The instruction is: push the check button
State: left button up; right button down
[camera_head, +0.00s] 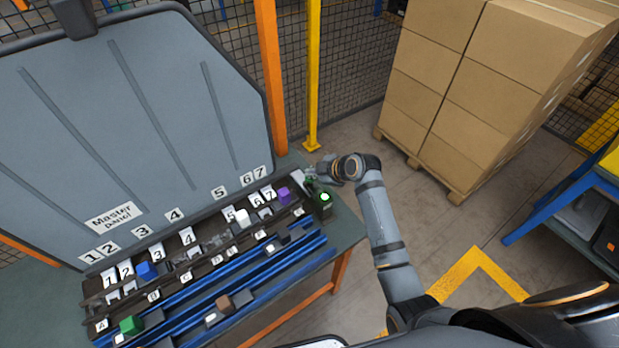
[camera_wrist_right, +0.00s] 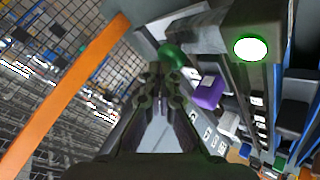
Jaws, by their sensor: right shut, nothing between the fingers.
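The check button looks like a green dome (camera_wrist_right: 172,56) on the side of a dark box (camera_wrist_right: 215,30) in the right wrist view. The box has a white round lamp with a green ring (camera_wrist_right: 250,48). In the head view this box (camera_head: 323,211) stands at the right end of the master panel's table, lamp lit. My right gripper (camera_head: 312,176) is just behind the box, partly hidden. In the wrist view its closed, empty fingertips (camera_wrist_right: 162,72) are right at the green dome; I cannot tell whether they touch. My left gripper is not in view.
The grey door panel (camera_head: 130,120) stands behind numbered slots holding purple (camera_head: 284,194), blue (camera_head: 147,270) and white blocks. Green (camera_head: 131,325) and brown (camera_head: 224,303) blocks lie nearer. An orange post (camera_head: 270,75), mesh fence and stacked cartons (camera_head: 480,90) stand beyond.

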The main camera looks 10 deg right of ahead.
jog(key=shift+r+p, duration=0.3)
notch_tip(320, 180, up, 6)
jog(key=p, duration=0.5)
jog(key=shift+r+p, duration=0.15)
jog(key=shift+p, duration=0.2)
dwell(0.4)
